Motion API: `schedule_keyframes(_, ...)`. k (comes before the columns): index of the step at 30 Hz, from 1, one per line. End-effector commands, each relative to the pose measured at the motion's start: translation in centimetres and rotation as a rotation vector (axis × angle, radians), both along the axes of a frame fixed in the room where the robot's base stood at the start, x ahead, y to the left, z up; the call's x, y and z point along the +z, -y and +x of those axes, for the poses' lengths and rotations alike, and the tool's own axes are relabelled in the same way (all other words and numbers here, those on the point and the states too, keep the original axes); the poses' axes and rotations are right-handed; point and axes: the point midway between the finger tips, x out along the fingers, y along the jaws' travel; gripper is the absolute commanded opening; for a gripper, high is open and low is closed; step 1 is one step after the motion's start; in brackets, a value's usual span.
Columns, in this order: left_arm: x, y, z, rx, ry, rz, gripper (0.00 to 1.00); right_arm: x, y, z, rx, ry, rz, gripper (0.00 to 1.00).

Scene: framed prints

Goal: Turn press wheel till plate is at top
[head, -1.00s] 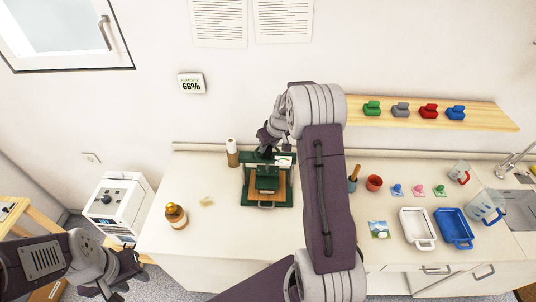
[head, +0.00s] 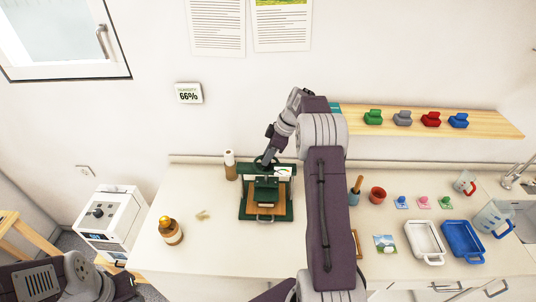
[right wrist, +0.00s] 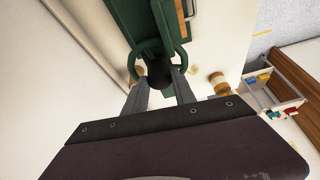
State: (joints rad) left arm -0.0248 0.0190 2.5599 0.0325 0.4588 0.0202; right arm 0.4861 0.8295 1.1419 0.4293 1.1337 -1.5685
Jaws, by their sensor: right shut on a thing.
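The green press (head: 265,217) stands on the worktop with a brown bed under its green plate (head: 265,190). There is a narrow gap or contact between plate and bed; I cannot tell which. The press wheel (right wrist: 139,62) is a green ring on top of the press, seen from above in the right wrist view. My right gripper (right wrist: 160,80) is shut on the wheel at its dark middle. In the head view the right gripper (head: 268,158) reaches the wheel from above and behind. My left gripper (head: 125,286) is at the lower left, away from the press; its fingers are unclear.
A red pot (head: 377,195), white tray (head: 425,242) and blue tray (head: 462,240) are to the right. A wooden shelf (head: 490,124) hangs behind.

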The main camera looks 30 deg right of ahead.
Motion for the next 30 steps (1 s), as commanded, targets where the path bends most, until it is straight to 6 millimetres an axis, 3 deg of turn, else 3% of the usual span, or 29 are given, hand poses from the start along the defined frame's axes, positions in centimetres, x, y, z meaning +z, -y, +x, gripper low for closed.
schedule_keyframes(9, 0.67, 0.0, 0.0, 0.0, 0.0, 0.0, 0.36, -0.07, 0.02, 0.01, 0.1, -0.002, 0.0, 0.0)
schedule_keyframes(24, 0.7, 0.0, 0.0, 0.0, 0.0, 0.0, 0.36, -0.15, 0.01, -0.01, 0.117, -0.004, 0.0, 0.0)
schedule_keyframes(25, 0.7, 0.0, 0.0, 0.0, 0.0, 0.0, 0.36, -0.15, 0.02, -0.01, 0.117, -0.004, 0.0, 0.35)
schedule_keyframes(27, 0.7, 0.0, 0.0, 0.0, 0.0, 0.0, 0.36, -0.14, 0.01, -0.01, 0.117, -0.003, 0.0, 0.54)
schedule_keyframes(30, 0.7, 0.0, 0.0, 0.0, 0.0, 0.0, 0.36, -0.1, 0.02, 0.01, 0.116, -0.002, 0.0, 0.54)
